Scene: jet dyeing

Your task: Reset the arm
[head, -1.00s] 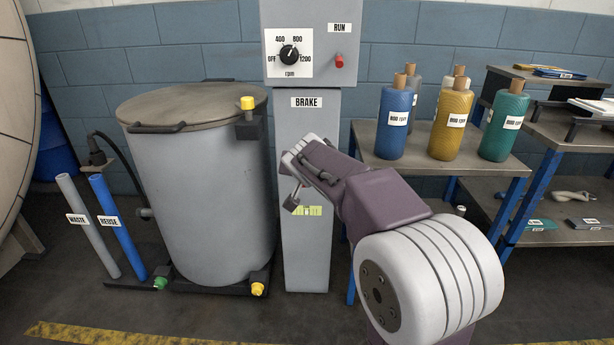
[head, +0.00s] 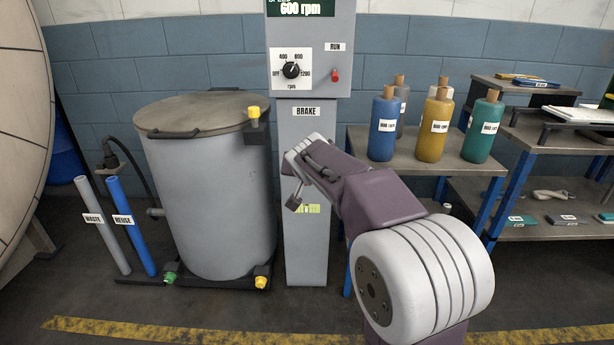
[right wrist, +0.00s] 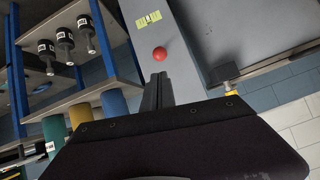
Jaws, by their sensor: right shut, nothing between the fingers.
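My right arm enters the head view from the lower right, and its gripper (head: 294,202) is in front of the grey control column (head: 305,250). In the right wrist view the dark fingers of this gripper (right wrist: 157,88) are together and empty. They point toward a round red knob (right wrist: 159,53) on the column, below a yellow-green label in that picture. Whether they touch it I cannot tell. My left gripper is not in view.
A lidded grey vessel (head: 207,200) stands left of the column, beside two pipes. Dye bottles (head: 433,130) stand on a bench to the right. Open floor lies in front.

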